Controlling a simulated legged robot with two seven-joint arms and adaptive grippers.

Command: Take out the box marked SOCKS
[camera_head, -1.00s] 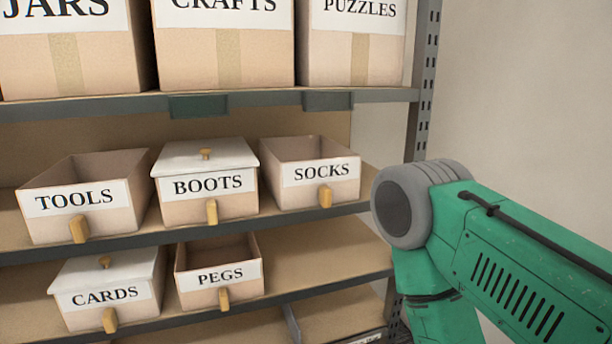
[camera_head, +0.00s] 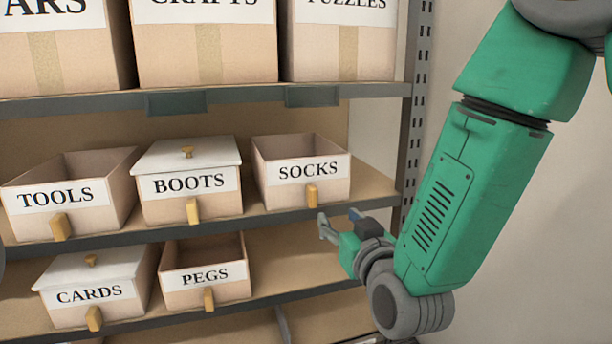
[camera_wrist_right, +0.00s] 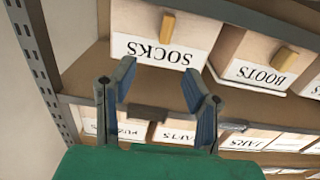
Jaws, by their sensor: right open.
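The SOCKS box (camera_head: 302,177) is an open-topped pale box with a white label and a wooden tab handle (camera_head: 312,195) on its front. It sits at the right of the middle shelf, beside the lidded BOOTS box (camera_head: 190,182). My right gripper (camera_head: 338,222) is open and empty, just in front of and below the SOCKS box, near the shelf edge. In the right wrist view, the SOCKS box (camera_wrist_right: 150,50) appears upside down beyond the two open fingers (camera_wrist_right: 158,88), apart from them. My left gripper is out of view.
The TOOLS box (camera_head: 60,200) stands at the left of the same shelf. CARDS (camera_head: 90,293) and PEGS (camera_head: 205,277) boxes sit on the shelf below. Large boxes fill the shelf above. A perforated grey post (camera_head: 415,110) borders the shelves at right. The lower shelf's right side is bare.

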